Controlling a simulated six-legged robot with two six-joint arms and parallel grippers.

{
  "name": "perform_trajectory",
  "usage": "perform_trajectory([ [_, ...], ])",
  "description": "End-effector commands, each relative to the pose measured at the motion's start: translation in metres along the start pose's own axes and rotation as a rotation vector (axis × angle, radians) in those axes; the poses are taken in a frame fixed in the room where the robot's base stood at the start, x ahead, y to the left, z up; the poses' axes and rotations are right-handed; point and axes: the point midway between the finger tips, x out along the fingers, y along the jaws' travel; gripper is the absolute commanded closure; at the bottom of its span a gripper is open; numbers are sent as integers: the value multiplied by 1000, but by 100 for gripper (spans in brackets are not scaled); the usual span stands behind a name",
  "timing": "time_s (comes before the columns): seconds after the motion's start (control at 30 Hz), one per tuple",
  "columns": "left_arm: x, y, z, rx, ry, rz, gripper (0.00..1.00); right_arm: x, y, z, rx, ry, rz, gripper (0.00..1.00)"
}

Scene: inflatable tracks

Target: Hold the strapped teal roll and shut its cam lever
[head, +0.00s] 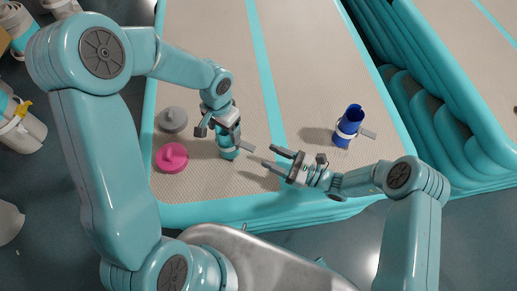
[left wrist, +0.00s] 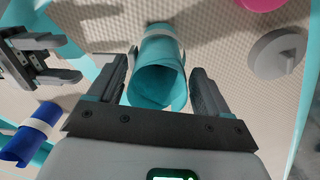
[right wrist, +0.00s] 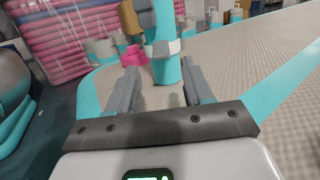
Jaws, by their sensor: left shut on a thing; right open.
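The teal roll (head: 229,149) stands upright on the beige mat with a pale strap around it. My left gripper (head: 222,122) is shut on its upper part from above. The left wrist view shows the roll (left wrist: 158,78) between both fingers, with the strap (left wrist: 163,33) beyond. A grey cam lever (head: 247,146) sticks out to the right of the roll. My right gripper (head: 272,159) is open and empty, low over the mat to the right of the roll, apart from it. In the right wrist view the roll (right wrist: 166,70) appears ahead, between the fingers.
A blue strapped roll (head: 349,128) with its own grey lever stands at the right. Teal inflatable edges (head: 270,213) border the mat. The mat behind is clear.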

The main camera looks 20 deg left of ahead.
Motion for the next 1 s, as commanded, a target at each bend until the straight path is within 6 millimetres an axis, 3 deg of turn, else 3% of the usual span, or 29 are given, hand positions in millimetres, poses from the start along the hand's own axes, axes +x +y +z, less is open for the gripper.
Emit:
perform_trajectory([
  [0.1, 2, 1, 2, 1, -5, 2, 67, -25, -1, 0, 0, -1, -4, 49],
  [0.3, 2, 1, 2, 1, -5, 2, 67, -45, 0, 0, -1, -1, -1, 49],
  [0.67, 2, 1, 2, 0, -5, 2, 67, -46, 0, 2, -2, 7, 2, 49],
  [1.0, 2, 1, 1, 0, -5, 2, 67, -36, 1, 13, 0, 131, 4, 49],
])
